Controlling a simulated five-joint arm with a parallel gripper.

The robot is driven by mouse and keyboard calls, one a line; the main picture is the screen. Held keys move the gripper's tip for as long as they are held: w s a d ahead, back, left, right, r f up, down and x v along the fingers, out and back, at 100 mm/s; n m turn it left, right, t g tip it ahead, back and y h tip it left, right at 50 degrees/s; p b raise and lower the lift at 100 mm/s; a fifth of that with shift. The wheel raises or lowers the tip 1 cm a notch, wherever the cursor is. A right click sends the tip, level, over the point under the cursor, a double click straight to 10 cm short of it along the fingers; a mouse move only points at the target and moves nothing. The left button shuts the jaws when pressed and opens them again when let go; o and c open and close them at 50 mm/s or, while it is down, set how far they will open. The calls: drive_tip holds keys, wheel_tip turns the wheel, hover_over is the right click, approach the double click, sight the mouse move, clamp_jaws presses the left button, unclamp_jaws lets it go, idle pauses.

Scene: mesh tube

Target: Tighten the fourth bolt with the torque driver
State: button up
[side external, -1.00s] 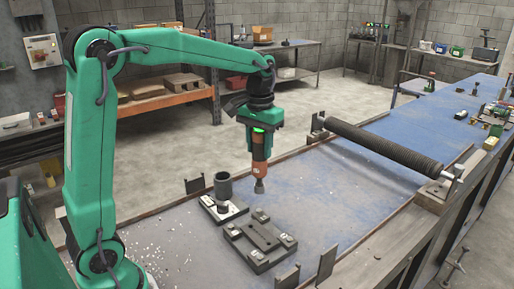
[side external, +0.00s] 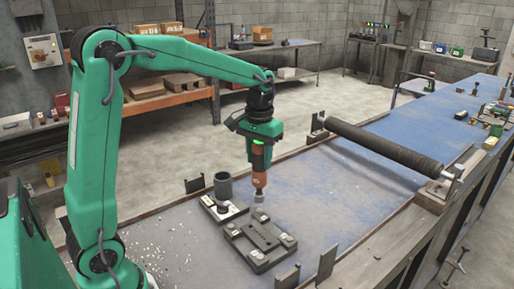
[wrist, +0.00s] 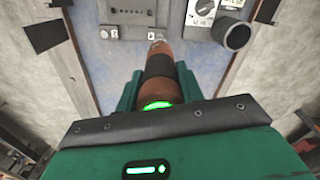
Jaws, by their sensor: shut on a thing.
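My gripper (side external: 262,150) is shut on the torque driver (side external: 260,177), an orange and dark tool with a grey socket tip pointing down. In the wrist view the driver (wrist: 160,80) reaches forward from my gripper. Its tip is at the far corner of the dark rectangular frame plate (side external: 262,264), which has light bolt pads at its corners. The tip looks just above the plate; contact cannot be told. A near-corner pad with a bolt (side external: 287,240) shows in the side view. The pad under the driver is partly hidden.
A dark cup (side external: 223,185) stands at the back of a second fixture (side external: 213,211), left of the plate. A dark ribbed roller (side external: 385,145) lies across the blue bench (side external: 330,200). Upright brackets (side external: 327,263) stand along the near edge. The blue surface right of the plate is clear.

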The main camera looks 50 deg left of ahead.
sight(259, 171)
drive_tip(key=shift+f, duration=2.5)
idle(3.1)
drive_tip(key=shift+r, duration=0.15)
drive_tip(key=shift+r, duration=2.9)
